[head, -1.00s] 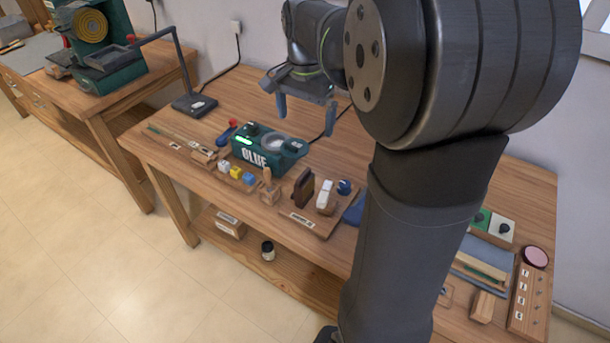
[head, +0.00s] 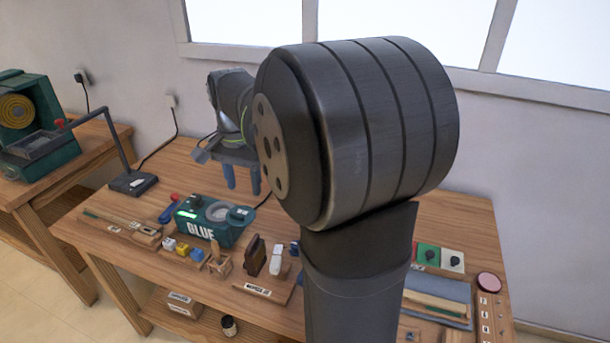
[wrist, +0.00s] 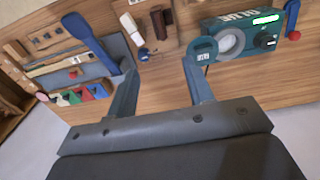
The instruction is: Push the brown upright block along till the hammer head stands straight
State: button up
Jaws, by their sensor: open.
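The brown upright block (head: 253,256) stands on a labelled wooden board (head: 277,296) near the table's front. Close to its right is a pale white piece (head: 276,260) on a wooden base, which looks like the hammer head; I cannot tell whether it stands exactly straight. In the wrist view the brown block (wrist: 158,22) and the white piece (wrist: 129,24) show at the top, apart from my fingers. My gripper (head: 243,182) hangs open and empty above the back of the table, behind the block. Its two separated fingers also show in the wrist view (wrist: 158,68).
A green glue warmer (head: 213,221) stands left of the block, with small coloured cubes (head: 183,250) in front. A blue bar (wrist: 90,42) lies beside the board. Bare wood lies under my gripper.

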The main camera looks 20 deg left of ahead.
aim_at(252, 241)
jog(key=shift+f, duration=0.6)
jog(key=shift+c, duration=1)
notch_tip(252, 241, down, 17)
grip_shut()
